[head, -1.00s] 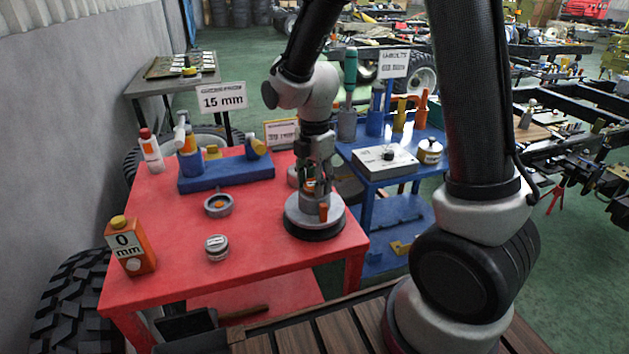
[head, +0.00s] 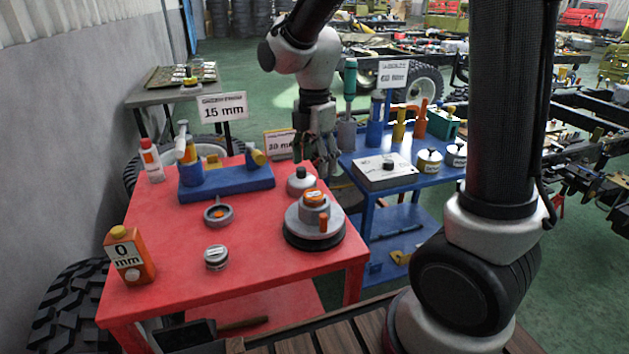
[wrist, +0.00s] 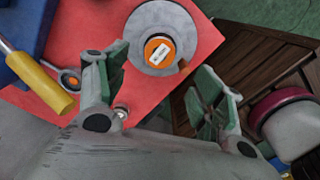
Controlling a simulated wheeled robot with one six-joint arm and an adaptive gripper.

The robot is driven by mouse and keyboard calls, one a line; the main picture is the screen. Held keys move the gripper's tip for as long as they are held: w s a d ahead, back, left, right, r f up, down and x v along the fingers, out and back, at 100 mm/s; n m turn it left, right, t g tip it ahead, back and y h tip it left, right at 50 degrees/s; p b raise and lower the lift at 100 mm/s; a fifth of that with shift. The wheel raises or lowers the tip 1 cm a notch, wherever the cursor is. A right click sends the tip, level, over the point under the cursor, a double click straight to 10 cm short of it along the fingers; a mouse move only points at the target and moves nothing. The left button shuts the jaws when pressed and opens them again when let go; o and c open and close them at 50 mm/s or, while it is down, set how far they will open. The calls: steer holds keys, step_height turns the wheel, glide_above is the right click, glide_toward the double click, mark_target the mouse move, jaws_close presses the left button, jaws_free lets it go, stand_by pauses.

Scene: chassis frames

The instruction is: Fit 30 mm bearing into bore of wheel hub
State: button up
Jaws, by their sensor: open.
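The wheel hub (head: 326,245) is a grey stepped disc on a black base, flat at the right of the red table. A short round piece with an orange top and white label (head: 315,197) sits at its centre; it also shows in the wrist view (wrist: 159,50). I take it for the bearing; I cannot tell how deep it sits in the bore, which is hidden. An orange tab (head: 324,224) stands at the hub's front. My gripper (head: 325,172) is open and empty, above and behind the hub. Its spread fingers show in the wrist view (wrist: 163,82).
A grey ring with an orange centre (head: 218,214), a labelled tin (head: 216,257) and an orange 0 mm carton (head: 130,258) stand on the red table (head: 180,285). A knobbed grey pot (head: 301,182) is close behind the hub. A blue rack (head: 228,184) stands further back.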

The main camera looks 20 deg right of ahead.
steer(key=s+d+r+m+t, duration=0.2)
steer(key=s+d+r+m, duration=0.7)
steer(key=d+r+m, duration=0.15)
steer(key=s+d+m+t, duration=0.2)
steer(key=s+d+m, duration=0.2)
steer(key=s+m, duration=0.6)
steer(key=shift+d+r+m, duration=0.2)
steer(key=shift+m, duration=0.85)
